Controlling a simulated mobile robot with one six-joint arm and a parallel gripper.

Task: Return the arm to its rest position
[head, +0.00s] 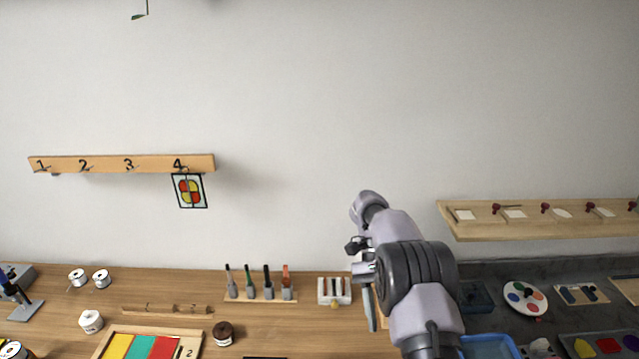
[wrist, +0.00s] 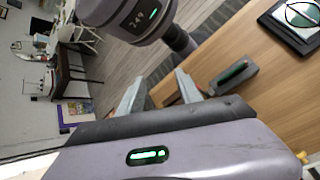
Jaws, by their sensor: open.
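My arm rises in the head view from the lower right edge, bends at the top in front of the wall and stands above the right part of the wooden workbench (head: 270,320). My gripper (wrist: 160,84) shows in the wrist view with its two grey fingers spread apart and nothing between them. In the head view the gripper is partly hidden behind my own arm links. In the wrist view the fingers are over the bench edge, with the floor beyond.
A rack of brushes (head: 262,298) and a white holder (head: 334,291) stand left of my arm. A blue tray (head: 490,347) and a paint palette (head: 525,297) lie to the right. A hook rail (head: 110,163) with a hanging coloured panel (head: 189,190) is on the wall.

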